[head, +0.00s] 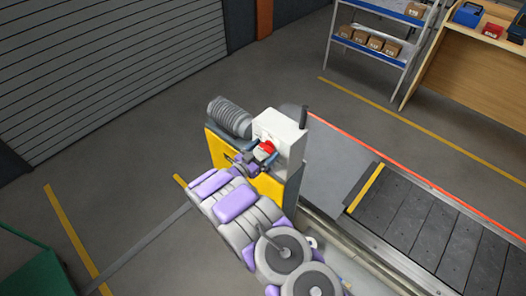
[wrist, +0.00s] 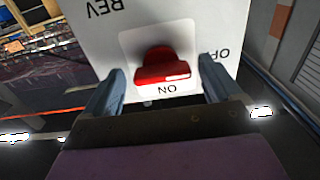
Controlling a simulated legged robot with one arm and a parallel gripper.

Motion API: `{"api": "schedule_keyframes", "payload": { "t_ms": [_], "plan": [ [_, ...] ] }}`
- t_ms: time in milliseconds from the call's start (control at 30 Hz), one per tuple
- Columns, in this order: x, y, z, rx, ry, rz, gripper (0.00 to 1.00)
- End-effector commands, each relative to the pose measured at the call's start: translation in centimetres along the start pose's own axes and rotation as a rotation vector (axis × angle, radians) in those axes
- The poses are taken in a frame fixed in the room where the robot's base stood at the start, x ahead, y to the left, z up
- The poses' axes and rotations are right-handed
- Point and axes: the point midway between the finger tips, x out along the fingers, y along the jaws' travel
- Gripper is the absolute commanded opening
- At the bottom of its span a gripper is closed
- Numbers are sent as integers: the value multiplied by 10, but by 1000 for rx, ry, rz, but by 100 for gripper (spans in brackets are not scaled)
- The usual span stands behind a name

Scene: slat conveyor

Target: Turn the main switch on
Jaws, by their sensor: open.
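The main switch is a red rotary knob (wrist: 163,66) on a light plate on a white control box (head: 283,131). In the wrist view, "ON" is printed beside the knob at the lower edge of the plate. Letters of "OFF" show at the right, partly hidden by a finger, and "REV" is at upper left. My gripper (wrist: 162,92) is open, with one finger on each side of the knob and visible gaps between. In the head view the red knob (head: 266,149) shows just beyond my gripper (head: 257,158).
The box sits on a yellow and grey housing (head: 225,153) with a ribbed grey motor (head: 229,117). A slat conveyor (head: 415,221) runs to the lower right. A dark lever (head: 303,117) stands at the box's right side. Open floor lies to the left.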

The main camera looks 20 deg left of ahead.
Motion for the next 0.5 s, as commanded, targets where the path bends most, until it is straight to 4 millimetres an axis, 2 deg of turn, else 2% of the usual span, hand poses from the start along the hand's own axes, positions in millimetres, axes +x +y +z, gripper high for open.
{"api": "schedule_keyframes", "payload": {
  "t_ms": [267,500],
  "plan": [
    [0,-1,1,-2,0,-1,92],
    [1,0,0,1,-1,0,68]
  ]
}}
